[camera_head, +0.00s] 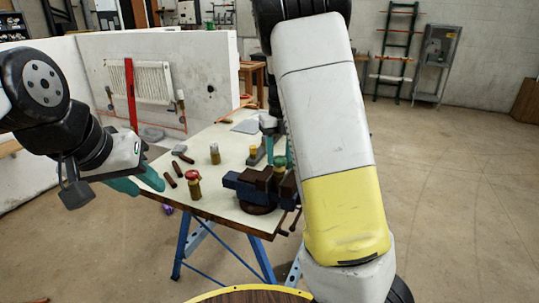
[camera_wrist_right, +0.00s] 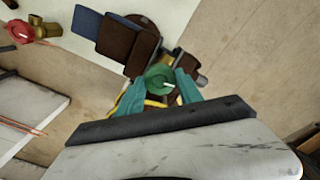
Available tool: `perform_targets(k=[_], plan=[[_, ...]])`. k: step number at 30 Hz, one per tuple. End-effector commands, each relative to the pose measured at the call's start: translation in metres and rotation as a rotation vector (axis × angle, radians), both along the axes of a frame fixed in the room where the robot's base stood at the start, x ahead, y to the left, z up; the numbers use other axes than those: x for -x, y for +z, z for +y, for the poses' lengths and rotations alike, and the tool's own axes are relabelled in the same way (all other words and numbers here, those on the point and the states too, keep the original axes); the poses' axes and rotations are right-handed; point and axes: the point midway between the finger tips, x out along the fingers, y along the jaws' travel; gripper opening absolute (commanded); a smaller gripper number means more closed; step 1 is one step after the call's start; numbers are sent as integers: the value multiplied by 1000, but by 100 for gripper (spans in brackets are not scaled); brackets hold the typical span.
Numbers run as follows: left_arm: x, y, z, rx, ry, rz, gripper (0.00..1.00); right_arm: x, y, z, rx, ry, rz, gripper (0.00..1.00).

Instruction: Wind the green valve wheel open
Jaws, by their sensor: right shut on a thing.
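The green valve wheel (camera_wrist_right: 160,79) sits between the two teal fingers of my right gripper (camera_wrist_right: 162,84) in the right wrist view, and the gripper is shut on it. In the head view the wheel (camera_head: 280,161) shows beside my right arm, just above the blue-and-brown vise (camera_head: 258,185) on the workbench. My right arm hides part of it and most of the right gripper. A valve with a red wheel (camera_head: 193,176) stands on the bench to the left of the vise. My left gripper (camera_head: 149,185) is open and empty at the bench's left edge.
The workbench (camera_head: 228,140) carries brown cylinders (camera_head: 170,180), a grey-topped fitting (camera_head: 214,153) and other small parts. A white wall with a radiator (camera_head: 153,82) and a red upright bar stands behind left. The floor on the right is clear.

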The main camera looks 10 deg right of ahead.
Motion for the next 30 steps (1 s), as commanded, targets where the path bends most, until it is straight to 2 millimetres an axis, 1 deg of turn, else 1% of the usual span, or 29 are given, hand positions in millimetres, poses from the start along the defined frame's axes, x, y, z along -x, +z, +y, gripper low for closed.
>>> perform_targets(k=[3, 30], plan=[[0, 0, 0, 0, 0, 0, 36, 0, 0, 0, -2, 212, -2, 0], [0, 0, 0, 0, 0, 0, 36, 1, -2, 0, -5, 1824, 2, 0]])
